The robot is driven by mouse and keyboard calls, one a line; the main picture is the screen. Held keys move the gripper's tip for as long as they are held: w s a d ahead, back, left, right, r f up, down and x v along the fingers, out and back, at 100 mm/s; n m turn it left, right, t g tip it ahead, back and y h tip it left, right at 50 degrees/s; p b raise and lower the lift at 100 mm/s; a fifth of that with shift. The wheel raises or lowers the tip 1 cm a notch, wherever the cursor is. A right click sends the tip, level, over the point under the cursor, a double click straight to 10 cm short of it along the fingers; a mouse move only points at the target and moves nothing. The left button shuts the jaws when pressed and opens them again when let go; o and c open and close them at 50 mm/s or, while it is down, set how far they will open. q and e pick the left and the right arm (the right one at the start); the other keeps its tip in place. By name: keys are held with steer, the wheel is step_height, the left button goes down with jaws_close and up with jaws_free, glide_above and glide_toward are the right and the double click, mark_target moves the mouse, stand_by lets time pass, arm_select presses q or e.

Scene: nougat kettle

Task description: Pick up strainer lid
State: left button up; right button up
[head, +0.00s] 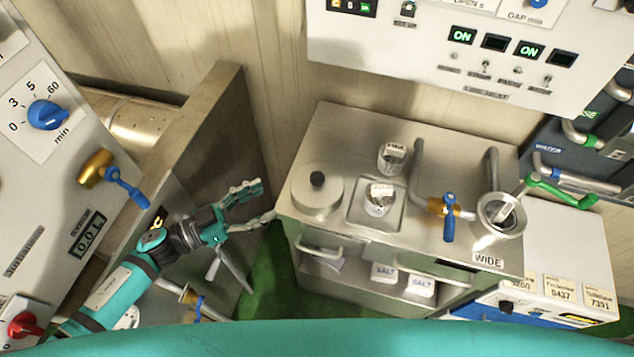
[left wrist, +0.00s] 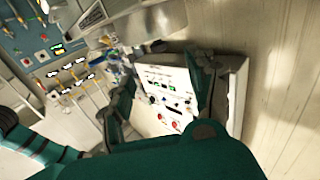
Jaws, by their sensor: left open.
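A round steel lid with a black knob (head: 318,196) sits at the left end of the metal counter (head: 345,125) in the head view. I cannot tell for sure whether it is the strainer lid. My left gripper (head: 264,202) is open and empty, just left of the counter's edge and apart from the lid. In the left wrist view, the open fingers (left wrist: 165,70) frame a white control panel (left wrist: 165,95) in the background. I cannot make out the lid there. My right gripper is not in view.
A small pot (head: 379,200) and a glass (head: 392,157) stand right of the lid. A blue-handled tap (head: 449,225) and a steel vessel (head: 500,220) stand farther right. A brown panel (head: 215,130) rises behind my left arm. Green floor (head: 262,270) shows below.

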mark_target(311, 180)
arm_select(q)
steer(key=p+x, duration=0.1)
steer(key=x, duration=0.5)
steer(key=shift+d+r, duration=0.1)
steer(key=shift+d, duration=0.2)
steer(key=shift+w+d+p, duration=0.3)
steer(key=shift+d, duration=0.15)
steer(key=x, duration=0.3)
steer(key=shift+w+d+p, duration=0.15)
steer(key=shift+d+p, duration=0.1)
steer(key=shift+p, duration=0.1)
steer(key=shift+w+d, duration=0.15)
steer(key=shift+d, duration=0.25)
steer(key=shift+a, duration=0.1)
steer(key=shift+c, duration=1.2)
jaws_close()
